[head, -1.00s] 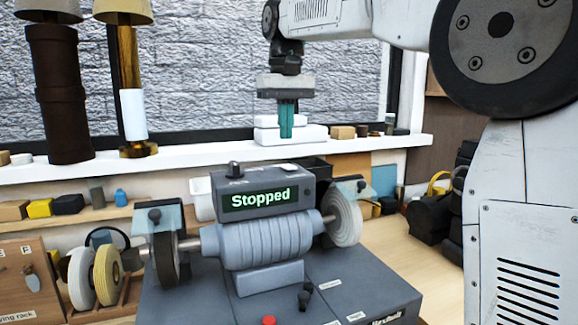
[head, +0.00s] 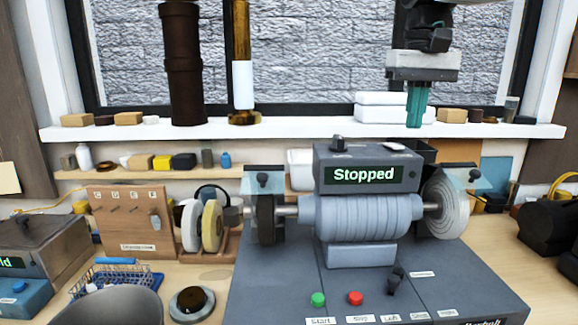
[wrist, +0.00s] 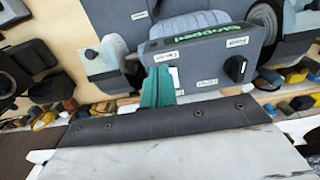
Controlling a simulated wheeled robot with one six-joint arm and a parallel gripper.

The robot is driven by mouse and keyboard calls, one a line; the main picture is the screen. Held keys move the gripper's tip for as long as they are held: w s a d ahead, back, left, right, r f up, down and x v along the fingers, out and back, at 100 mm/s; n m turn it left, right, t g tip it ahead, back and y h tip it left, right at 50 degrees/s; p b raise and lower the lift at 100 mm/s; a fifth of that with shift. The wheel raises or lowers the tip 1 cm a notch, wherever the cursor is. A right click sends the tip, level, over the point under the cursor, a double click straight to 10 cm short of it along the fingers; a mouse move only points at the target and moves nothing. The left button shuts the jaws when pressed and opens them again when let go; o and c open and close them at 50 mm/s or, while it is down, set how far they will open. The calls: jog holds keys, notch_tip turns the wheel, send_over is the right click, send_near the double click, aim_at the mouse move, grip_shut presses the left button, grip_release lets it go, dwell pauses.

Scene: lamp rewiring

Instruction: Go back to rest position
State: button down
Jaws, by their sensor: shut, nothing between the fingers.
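My gripper (head: 416,106) hangs at the upper right in the head view, pointing down, with its green fingers together and nothing between them. It is above and behind the grey bench grinder, in front of the window sill. The grinder's body (head: 365,217) carries a display (head: 364,176) that reads "Stopped". In the wrist view, the green fingers (wrist: 157,88) show close to the grinder's display housing (wrist: 210,60); I cannot tell the exact gap.
A white sill (head: 290,131) holds a brown column (head: 182,65), an amber lamp stem (head: 242,60) and white boxes (head: 395,113). A wooden rack (head: 127,220), wire basket (head: 113,277) and grey machine (head: 45,250) stand left. A black bag (head: 548,232) is right.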

jog(key=s+d+f+t, duration=0.1)
jog(key=s+d+f, duration=0.1)
jog(key=s+f, duration=2)
jog(key=s, duration=0.3)
jog(key=shift+s+d+f, duration=0.15)
jog(key=shift+s+f, duration=0.1)
jog(key=shift+s, duration=0.05)
